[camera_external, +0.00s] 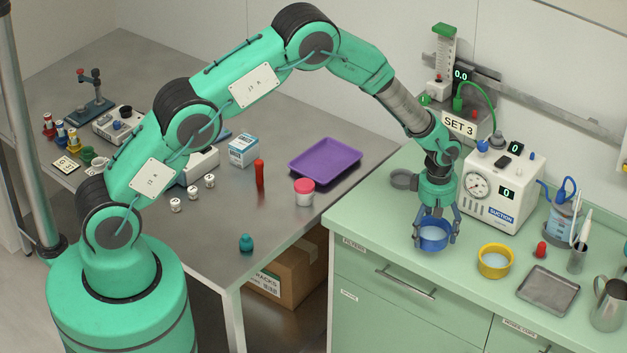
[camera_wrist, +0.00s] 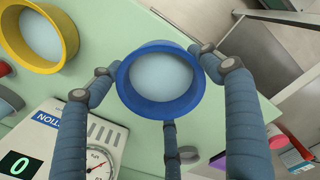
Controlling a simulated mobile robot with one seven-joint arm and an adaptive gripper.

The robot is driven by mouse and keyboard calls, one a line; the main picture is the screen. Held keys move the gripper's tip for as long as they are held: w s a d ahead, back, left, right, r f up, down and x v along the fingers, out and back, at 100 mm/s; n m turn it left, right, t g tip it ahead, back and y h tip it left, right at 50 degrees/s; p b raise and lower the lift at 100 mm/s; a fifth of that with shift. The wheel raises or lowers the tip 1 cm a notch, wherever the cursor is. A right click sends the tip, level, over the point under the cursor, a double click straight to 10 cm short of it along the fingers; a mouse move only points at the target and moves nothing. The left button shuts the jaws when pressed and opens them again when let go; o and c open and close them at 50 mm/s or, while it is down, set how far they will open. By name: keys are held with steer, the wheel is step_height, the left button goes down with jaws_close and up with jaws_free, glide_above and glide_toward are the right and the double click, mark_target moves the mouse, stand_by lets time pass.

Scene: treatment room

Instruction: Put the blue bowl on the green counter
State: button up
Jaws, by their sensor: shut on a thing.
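The blue bowl (camera_external: 432,236) is at the left front part of the green counter (camera_external: 382,232). My gripper (camera_external: 436,228) points down over the bowl, and its fingers are shut around the rim. In the wrist view the blue bowl (camera_wrist: 160,82) sits between the fingers of my gripper (camera_wrist: 160,78), with its pale inside facing the camera. The green counter (camera_wrist: 112,50) shows behind the bowl. I cannot tell whether the bowl's base touches the counter or hangs just above it.
A yellow bowl (camera_external: 495,261) stands right of the blue bowl. The suction unit (camera_external: 503,188) is behind, and a grey tray (camera_external: 548,290) lies farther right. The steel table with a purple tray (camera_external: 326,160) is to the left. The counter's front edge is close.

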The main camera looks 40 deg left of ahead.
glide_above(449, 246)
steer(key=shift+f+p, duration=0.3)
stand_by(0.4)
steer(key=shift+f+p, duration=0.3)
steer(key=shift+f, duration=1.45)
steer(key=shift+f, duration=0.1)
steer(key=o, duration=1.2)
step_height(449, 246, up, 12)
steer(key=b, duration=0.1)
steer(key=shift+s, duration=0.2)
